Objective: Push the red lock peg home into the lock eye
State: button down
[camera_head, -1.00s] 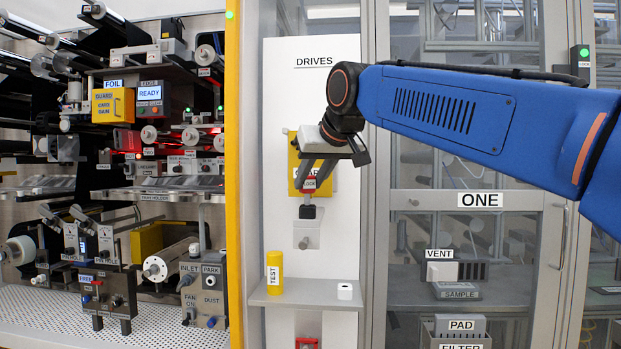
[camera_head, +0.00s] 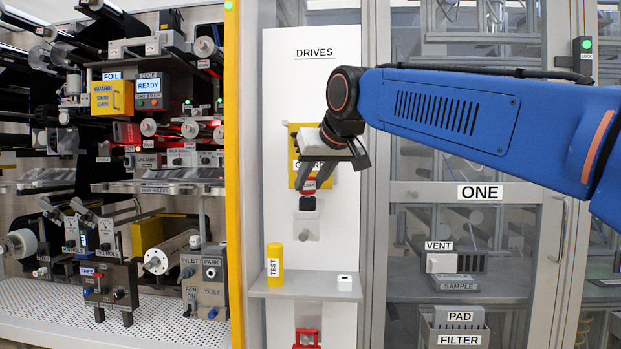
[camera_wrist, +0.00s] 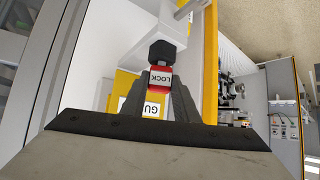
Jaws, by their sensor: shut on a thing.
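The red lock peg (camera_head: 309,185), labelled LOCK, is held between the fingers of my gripper (camera_head: 310,180). The red part sits right against the black block, with no clear gap. In the wrist view the red peg (camera_wrist: 160,80) is between the two dark fingers, and the black block (camera_wrist: 162,53) directly adjoins it. The peg's inner end is hidden, so its exact depth cannot be told.
A yellow GUARD plate (camera_head: 295,150) is behind my gripper. A shelf (camera_head: 305,291) below holds a yellow TEST cylinder (camera_head: 274,265) and a small white block (camera_head: 344,282). A yellow post (camera_head: 234,180) stands left; the glass door ONE (camera_head: 470,225) is right.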

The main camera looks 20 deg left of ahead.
jog(key=shift+f, duration=0.15)
jog(key=c, duration=1.3)
grip_release()
jog(key=v, duration=1.7)
jog(key=shift+s, duration=0.15)
